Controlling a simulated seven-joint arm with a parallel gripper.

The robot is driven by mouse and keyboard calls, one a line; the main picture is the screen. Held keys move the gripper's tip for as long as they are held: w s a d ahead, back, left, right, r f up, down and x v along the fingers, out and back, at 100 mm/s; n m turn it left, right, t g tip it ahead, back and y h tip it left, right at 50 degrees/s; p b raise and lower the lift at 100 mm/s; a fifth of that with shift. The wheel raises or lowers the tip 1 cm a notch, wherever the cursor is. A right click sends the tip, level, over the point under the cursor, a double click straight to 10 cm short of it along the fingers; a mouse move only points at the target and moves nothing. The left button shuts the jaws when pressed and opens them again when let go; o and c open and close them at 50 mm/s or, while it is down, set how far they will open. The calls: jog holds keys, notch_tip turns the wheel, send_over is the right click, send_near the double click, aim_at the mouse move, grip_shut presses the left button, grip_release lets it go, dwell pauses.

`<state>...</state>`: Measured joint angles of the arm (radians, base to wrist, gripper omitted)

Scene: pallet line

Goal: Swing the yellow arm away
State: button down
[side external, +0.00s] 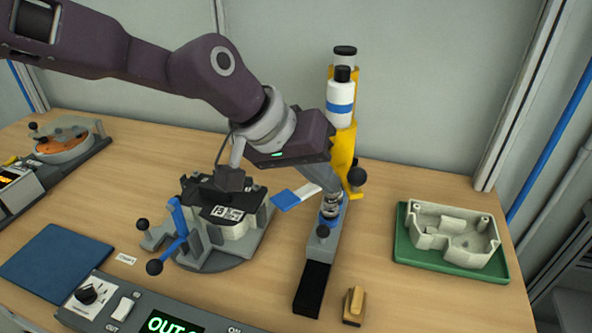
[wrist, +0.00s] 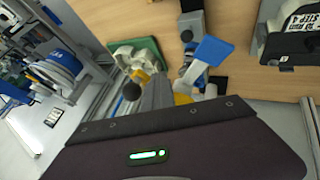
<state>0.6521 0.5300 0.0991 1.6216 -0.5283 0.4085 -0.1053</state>
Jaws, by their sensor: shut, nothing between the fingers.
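The yellow arm (side external: 345,148) stands upright behind a grey post, with a black ball knob (side external: 356,176) at its lower right. A white bottle with a blue band (side external: 341,105) stands in front of its upper part. In the wrist view, the knob (wrist: 132,91) shows above my gripper's body, with a bit of yellow behind it. My gripper (side external: 329,190) is shut and empty, pointing down to the right just left of the yellow arm's lower end. I cannot tell whether it touches the arm.
A grey fixture with a blue lever (side external: 178,228) stands left. A green tray (side external: 450,262) holding a pale casting (side external: 453,234) lies right. A wooden block (side external: 353,306) and a control panel (side external: 150,312) are at the front. A blue mat (side external: 57,262) lies front left.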

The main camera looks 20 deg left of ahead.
jog(key=shift+s+d+r, duration=0.1)
jog(key=shift+d, duration=0.7)
jog(key=s+a+r+y, duration=0.1)
jog(key=s+a+r, duration=0.4)
jog(key=a, duration=0.3)
jog(key=s+a+r, duration=0.5)
jog(key=a, duration=0.3)
jog(key=s+a+f+y, duration=0.2)
jog(key=s+a+f, duration=0.1)
jog(key=s+a, duration=0.6)
jog(key=s+a+f+y, duration=0.2)
jog(key=s+a+f, duration=0.1)
jog(key=s+a, duration=0.6)
jog(key=shift+a+n+t, duration=0.25)
jog(key=shift+n+t, duration=0.05)
